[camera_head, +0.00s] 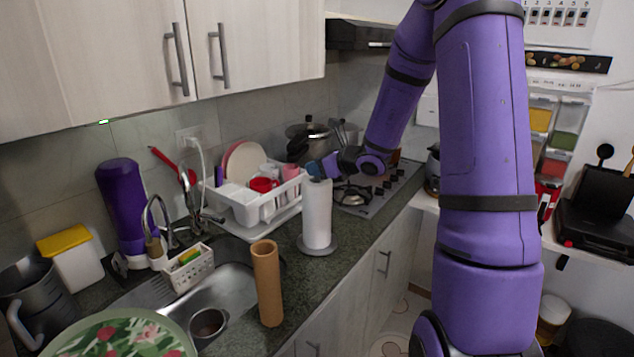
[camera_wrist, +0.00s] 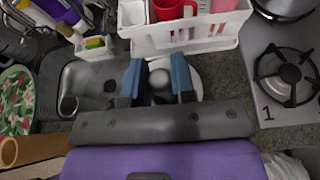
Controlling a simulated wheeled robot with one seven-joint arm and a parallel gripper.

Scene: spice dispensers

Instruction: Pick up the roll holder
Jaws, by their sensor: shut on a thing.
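The roll holder is a white paper roll (camera_head: 317,215) on a round grey base (camera_head: 317,248), upright near the front edge of the counter. My gripper (camera_head: 318,170) is at its top, coming from the back right. In the wrist view my gripper's two blue fingers (camera_wrist: 158,75) are on either side of the rounded top of the roll holder (camera_wrist: 159,80), shut on it. The pale round base (camera_wrist: 195,85) shows partly behind the right finger. I cannot tell if the base touches the counter.
A white dish rack (camera_head: 258,207) with dishes stands close behind the roll holder. A brown cardboard tube (camera_head: 267,285) stands to the front left, by the sink (camera_head: 215,290). A gas hob (camera_head: 370,195) lies to the right. Upper cabinets (camera_head: 250,50) hang at the upper left.

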